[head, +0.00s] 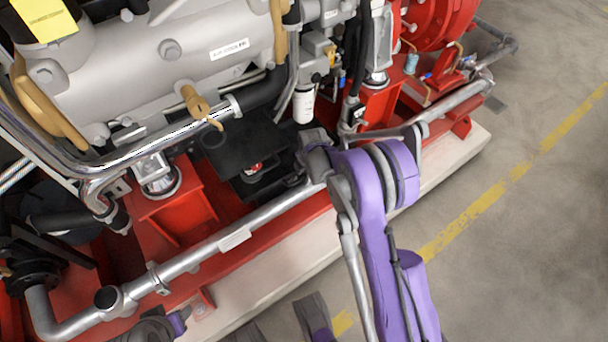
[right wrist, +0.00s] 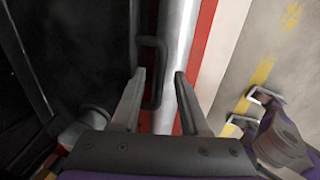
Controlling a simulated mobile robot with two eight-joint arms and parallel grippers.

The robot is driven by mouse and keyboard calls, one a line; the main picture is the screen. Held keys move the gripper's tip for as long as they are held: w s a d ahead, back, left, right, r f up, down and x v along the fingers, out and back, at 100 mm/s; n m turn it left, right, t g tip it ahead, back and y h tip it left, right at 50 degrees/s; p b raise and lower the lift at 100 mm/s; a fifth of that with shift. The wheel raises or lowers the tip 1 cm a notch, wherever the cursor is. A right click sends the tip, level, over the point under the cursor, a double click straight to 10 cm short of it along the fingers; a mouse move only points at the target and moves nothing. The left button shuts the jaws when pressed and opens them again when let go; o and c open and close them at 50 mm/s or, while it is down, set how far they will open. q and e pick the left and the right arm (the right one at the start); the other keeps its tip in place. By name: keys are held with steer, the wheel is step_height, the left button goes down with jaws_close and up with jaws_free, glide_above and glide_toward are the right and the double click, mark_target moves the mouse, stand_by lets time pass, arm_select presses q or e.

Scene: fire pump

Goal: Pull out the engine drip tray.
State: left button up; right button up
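The engine drip tray (head: 235,145) is a dark, flat piece low under the engine, in a gap of the red frame; my right gripper and pipes partly hide it. In the right wrist view a dark tray surface (right wrist: 70,60) fills the left side, and a dark looped handle (right wrist: 161,75) stands out from it. My right gripper (right wrist: 159,73) is open, its two fingers either side of the handle, with visible gaps. In the head view it (head: 310,160) is at the tray's near right side, mostly hidden by its wrist. Grey and purple parts at the bottom edge may be my left arm.
A silver pipe (head: 205,250) runs along the front of the red frame (head: 185,205), close to my right gripper. The engine block (head: 150,60) and a white filter (head: 303,105) stand above. The floor (head: 530,230) at the right is clear, with a yellow line.

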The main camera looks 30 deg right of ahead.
jaws_close()
stand_by(1.3)
